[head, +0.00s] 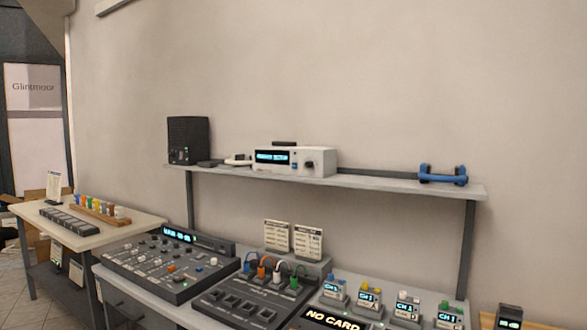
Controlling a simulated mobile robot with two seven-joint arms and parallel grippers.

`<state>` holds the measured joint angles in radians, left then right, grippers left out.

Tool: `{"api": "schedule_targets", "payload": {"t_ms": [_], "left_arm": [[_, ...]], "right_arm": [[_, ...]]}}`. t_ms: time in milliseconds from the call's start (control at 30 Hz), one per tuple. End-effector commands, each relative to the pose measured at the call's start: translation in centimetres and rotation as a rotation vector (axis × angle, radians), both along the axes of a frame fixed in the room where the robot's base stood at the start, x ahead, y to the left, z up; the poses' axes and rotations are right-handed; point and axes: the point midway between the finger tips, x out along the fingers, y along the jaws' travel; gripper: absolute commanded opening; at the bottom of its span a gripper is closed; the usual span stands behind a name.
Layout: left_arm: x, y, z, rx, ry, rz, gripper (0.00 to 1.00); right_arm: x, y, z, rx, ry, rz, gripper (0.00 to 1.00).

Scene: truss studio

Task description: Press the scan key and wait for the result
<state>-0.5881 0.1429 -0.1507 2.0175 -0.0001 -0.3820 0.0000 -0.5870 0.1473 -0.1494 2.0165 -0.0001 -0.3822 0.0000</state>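No key with a readable scan label shows, so I cannot tell which one is the scan key. A white receiver-like unit (293,160) stands on the wall shelf, with a lit blue display, small buttons and a dark knob; its text is too small to read. A mixing console (165,262) with a lit display and several knobs and keys sits on the bench below. A black panel reading "NO CARD" (332,320) is at the bottom edge, partly cut off. Neither of my grippers is in view.
The shelf (400,184) also holds a black speaker box (188,140) and blue headphones (443,174). A dark unit with colored plugs (245,303) and several small display packs (407,306) fill the bench. A side table (120,233) stands left.

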Motion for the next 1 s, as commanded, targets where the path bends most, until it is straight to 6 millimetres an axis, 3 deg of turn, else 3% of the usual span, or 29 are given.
{"api": "schedule_targets", "payload": {"t_ms": [33,200,1000], "left_arm": [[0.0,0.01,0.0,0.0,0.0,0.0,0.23],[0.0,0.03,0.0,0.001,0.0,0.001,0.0],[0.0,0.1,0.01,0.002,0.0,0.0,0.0]], "right_arm": [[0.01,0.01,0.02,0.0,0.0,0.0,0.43],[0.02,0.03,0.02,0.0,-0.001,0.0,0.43],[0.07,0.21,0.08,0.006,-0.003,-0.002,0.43]]}}
